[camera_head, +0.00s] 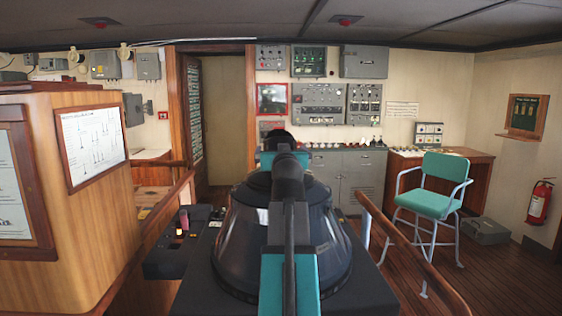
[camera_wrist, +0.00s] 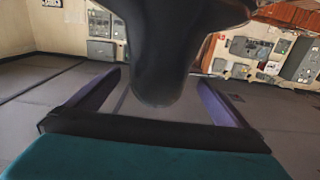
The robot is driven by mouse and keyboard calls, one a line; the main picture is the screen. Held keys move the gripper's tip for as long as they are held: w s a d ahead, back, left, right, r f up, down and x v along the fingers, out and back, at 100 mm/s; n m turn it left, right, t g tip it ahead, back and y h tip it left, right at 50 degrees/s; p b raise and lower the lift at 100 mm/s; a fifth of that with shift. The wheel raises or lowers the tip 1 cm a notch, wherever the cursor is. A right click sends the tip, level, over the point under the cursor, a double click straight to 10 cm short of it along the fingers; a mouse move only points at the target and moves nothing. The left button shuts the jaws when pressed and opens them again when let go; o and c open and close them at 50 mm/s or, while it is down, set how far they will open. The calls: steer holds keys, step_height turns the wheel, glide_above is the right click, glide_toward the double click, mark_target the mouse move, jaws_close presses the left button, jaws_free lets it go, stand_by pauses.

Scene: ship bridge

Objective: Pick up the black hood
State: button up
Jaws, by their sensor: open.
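The black hood (camera_head: 238,243) is a wide, glossy dark cone standing on a dark console in the middle of the head view. My teal and black arm crosses in front of it and hides its centre and much of its top. In the wrist view, the two purple-edged fingers of my gripper (camera_wrist: 158,79) are spread apart. A smooth black rounded shape reaches between them from the top of the picture; it may be part of the hood. I cannot tell whether the fingers touch it. The fingertips are not clear in the head view.
The dark console (camera_head: 365,290) has wooden rails on both sides. A wooden cabinet (camera_head: 90,230) stands close on the left. A teal chair (camera_head: 437,190), a desk (camera_head: 480,180) and a fire extinguisher (camera_head: 539,203) are on the right. Grey cabinets (camera_head: 345,178) line the back wall.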

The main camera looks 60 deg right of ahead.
steer(key=shift+x, duration=1.45)
steer(key=shift+d, duration=0.1)
steer(key=p+x, duration=0.2)
steer(key=x, duration=0.3)
steer(key=shift+r, duration=0.1)
steer(key=c, duration=1.6)
